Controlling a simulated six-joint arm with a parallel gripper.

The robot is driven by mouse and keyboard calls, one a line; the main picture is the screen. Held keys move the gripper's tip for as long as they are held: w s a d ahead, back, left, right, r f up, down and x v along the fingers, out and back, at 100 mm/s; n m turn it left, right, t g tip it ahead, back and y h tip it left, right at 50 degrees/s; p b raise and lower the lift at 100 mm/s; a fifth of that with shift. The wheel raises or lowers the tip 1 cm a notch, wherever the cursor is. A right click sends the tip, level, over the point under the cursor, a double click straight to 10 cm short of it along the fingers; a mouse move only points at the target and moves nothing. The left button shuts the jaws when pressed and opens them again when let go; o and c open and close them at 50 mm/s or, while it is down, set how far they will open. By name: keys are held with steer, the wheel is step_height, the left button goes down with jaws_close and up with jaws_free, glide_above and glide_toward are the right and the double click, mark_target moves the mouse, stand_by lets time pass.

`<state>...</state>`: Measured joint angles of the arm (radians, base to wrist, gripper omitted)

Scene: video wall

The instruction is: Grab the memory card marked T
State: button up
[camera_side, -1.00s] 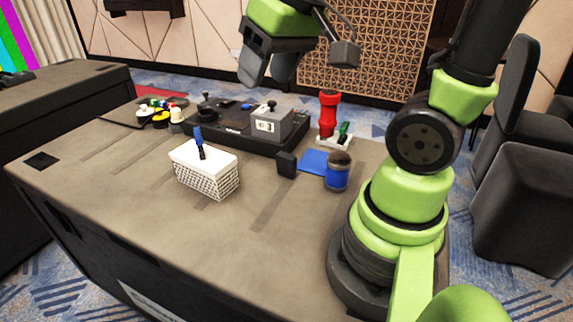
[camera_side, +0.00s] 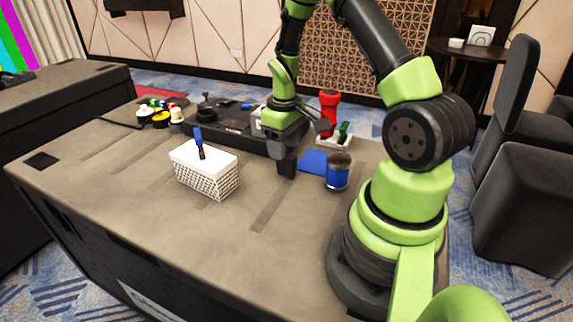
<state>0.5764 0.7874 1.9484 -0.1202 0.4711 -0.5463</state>
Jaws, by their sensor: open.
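No letter T can be read at this size, so I cannot tell which thing is the memory card marked T. My gripper (camera_side: 287,152) points down over a small black block (camera_side: 287,168) on the table, just left of a flat blue square (camera_side: 314,161). The jaws are open. The gripper hides the top of the block, and I cannot tell whether they touch. My gripper also covers part of the grey box on the black tray behind it.
A white basket (camera_side: 205,172) with a blue item upright in it stands to the left. A blue jar (camera_side: 337,172) and a red torch-like object (camera_side: 328,108) stand to the right. The black tray (camera_side: 222,133) is behind. The table front is clear.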

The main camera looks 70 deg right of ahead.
mark_target(286, 163)
steer(key=f, duration=0.5)
steer(key=shift+s+d+f, duration=0.15)
steer(key=shift+d+f, duration=0.1)
steer(key=shift+f, duration=0.1)
steer(key=shift+c, duration=0.4)
jaws_close()
